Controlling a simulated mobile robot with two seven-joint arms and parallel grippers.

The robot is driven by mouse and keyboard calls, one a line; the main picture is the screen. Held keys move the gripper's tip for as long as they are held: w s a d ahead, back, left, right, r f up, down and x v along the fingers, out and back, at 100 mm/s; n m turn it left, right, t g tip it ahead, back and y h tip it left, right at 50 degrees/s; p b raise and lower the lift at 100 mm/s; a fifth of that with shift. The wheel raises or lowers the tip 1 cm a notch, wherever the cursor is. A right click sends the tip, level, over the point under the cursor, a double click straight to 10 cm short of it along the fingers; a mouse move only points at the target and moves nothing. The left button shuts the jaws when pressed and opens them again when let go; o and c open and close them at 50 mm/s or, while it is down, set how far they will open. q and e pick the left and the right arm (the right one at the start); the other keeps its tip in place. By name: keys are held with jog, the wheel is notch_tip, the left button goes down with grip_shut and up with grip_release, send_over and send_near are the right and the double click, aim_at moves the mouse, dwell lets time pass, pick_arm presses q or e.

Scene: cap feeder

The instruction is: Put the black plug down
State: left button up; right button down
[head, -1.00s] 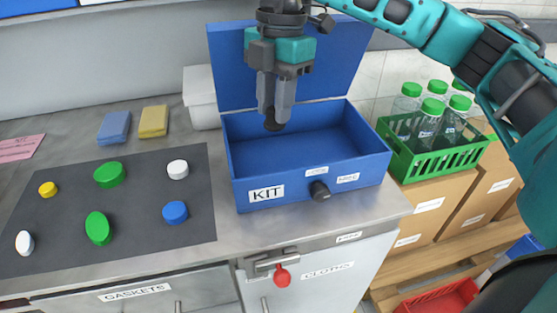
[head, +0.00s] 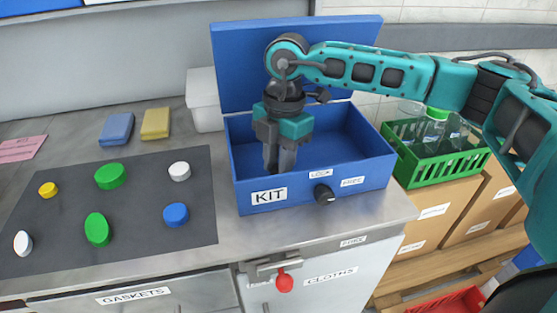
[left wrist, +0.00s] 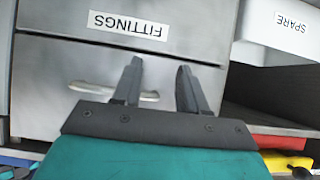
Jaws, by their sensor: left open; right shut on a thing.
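The blue open box labelled KIT (head: 362,176) stands on the counter with its lid raised. My right gripper (head: 278,170) points down inside the left part of the box, close behind its front wall. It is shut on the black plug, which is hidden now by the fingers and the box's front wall. I cannot tell whether the plug touches the box floor. My left gripper (left wrist: 157,68) is open and empty in the left wrist view, in front of a drawer with a pale handle (left wrist: 113,91).
A dark mat (head: 137,205) with several coloured caps lies left of the box. A white container (head: 203,100) stands behind it. A green crate of bottles (head: 435,168) is at the right. A black knob (head: 323,194) sticks out of the box front.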

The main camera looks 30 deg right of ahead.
jog(key=shift+f, duration=0.2)
jog(key=c, duration=0.9)
grip_release()
jog(key=shift+r, duration=0.1)
jog(key=shift+o, duration=0.2)
jog(key=shift+r, duration=0.25)
jog(key=r, duration=0.7)
jog(key=shift+w+d+r+p, duration=0.1)
jog(key=shift+w+d+p, duration=0.1)
jog(key=shift+d+p, duration=0.2)
